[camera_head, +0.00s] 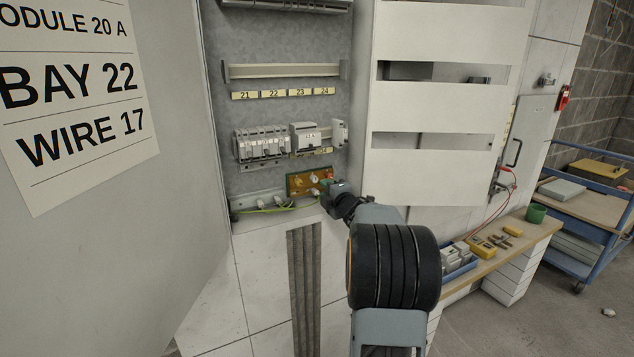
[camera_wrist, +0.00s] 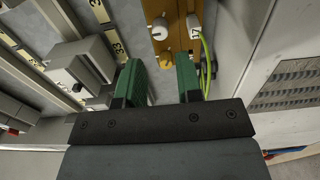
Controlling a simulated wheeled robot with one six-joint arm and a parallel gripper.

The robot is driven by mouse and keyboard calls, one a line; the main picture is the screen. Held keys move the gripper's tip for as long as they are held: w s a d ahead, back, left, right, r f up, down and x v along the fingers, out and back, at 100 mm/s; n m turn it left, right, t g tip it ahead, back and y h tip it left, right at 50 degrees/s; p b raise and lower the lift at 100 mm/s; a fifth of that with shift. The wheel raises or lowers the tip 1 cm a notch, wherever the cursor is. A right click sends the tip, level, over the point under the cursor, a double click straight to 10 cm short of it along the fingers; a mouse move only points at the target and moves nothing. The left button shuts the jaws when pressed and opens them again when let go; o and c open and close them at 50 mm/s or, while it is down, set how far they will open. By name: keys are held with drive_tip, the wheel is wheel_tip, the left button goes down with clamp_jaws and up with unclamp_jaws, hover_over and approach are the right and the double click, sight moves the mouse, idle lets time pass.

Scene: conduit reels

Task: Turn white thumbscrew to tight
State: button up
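An orange-brown terminal board (camera_head: 297,185) is mounted low in the open cabinet. It also shows at the top of the wrist view (camera_wrist: 177,10). A white round thumbscrew (camera_wrist: 160,28) stands on it, with brass-coloured screws nearby. My gripper (camera_wrist: 161,78) has its two green fingers apart with nothing visible between them. The fingertips point toward the board, with the white thumbscrew beyond the gap and apart from the fingers. In the head view my gripper (camera_head: 333,190) is at the board's right end and hides part of it. How tight the thumbscrew is cannot be told.
A green-yellow wire (camera_wrist: 206,65) with a white numbered tag (camera_wrist: 195,23) runs beside the right finger. Grey modules (camera_head: 262,143) sit on a rail above the board. The open cabinet door (camera_head: 90,230) stands at left. A bench (camera_head: 510,245) stands at right.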

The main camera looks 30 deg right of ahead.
sight(316, 180)
drive_tip(key=shift+w+d+p, duration=0.2)
drive_tip(key=shift+w+d, duration=0.05)
drive_tip(key=shift+w, duration=1.55)
drive_tip(key=shift+w+d+p, duration=0.2)
drive_tip(key=shift+w, duration=1.55)
clamp_jaws()
